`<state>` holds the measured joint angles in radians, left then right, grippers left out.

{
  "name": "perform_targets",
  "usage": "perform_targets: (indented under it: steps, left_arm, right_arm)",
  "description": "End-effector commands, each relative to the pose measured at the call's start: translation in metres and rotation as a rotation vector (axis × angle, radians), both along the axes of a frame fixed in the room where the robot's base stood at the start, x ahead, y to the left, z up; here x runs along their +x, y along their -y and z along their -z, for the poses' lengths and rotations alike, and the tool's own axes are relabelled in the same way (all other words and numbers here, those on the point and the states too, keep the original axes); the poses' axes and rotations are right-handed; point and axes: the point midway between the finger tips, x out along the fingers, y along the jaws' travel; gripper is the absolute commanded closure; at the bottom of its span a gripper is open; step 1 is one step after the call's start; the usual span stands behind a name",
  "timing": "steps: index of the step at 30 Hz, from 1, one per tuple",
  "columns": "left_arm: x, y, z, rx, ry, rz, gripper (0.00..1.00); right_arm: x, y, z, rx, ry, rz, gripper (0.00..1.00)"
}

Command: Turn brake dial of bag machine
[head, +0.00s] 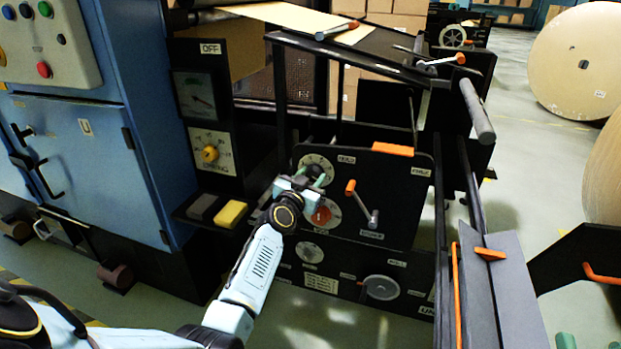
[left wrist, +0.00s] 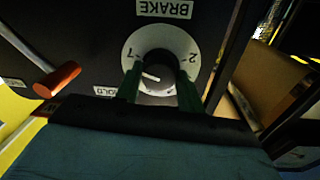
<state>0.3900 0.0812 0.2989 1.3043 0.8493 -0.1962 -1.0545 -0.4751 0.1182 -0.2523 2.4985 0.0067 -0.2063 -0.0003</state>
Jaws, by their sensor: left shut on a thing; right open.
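The brake dial (head: 316,162) is a round white plate on the black panel of the bag machine, partly hidden by my gripper in the head view. In the left wrist view the dial (left wrist: 133,50) shows upside down under a BRAKE label (left wrist: 164,8), with a dark knob (left wrist: 158,59) at its centre.
A lever with an orange handle (head: 350,187) sits right of the dial, and a red knob (head: 322,214) below it. An orange bar (head: 393,149) tops the panel. A blue cabinet (head: 75,140) stands at left, with a yellow block (head: 231,214) on a ledge beside it.

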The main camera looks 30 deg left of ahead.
Motion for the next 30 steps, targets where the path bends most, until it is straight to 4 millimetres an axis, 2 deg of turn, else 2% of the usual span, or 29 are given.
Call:
perform_targets:
  steps: [8, 18, 30]
  left_arm:
    - [0.0, 0.001, 0.001, -0.186, 0.044, 0.004, 0.85]
    - [0.0, 0.001, 0.001, -0.5, 0.119, 0.004, 0.85]
    - [0.001, 0.002, 0.002, -0.871, 0.208, 0.004, 0.85]
  right_arm:
    - [-0.002, 0.0, -0.005, 0.012, 0.036, -0.002, 0.57]
    - [-0.003, -0.002, -0.013, 0.022, 0.072, -0.005, 0.57]
    - [-0.002, -0.002, -0.012, 0.021, 0.067, -0.006, 0.57]
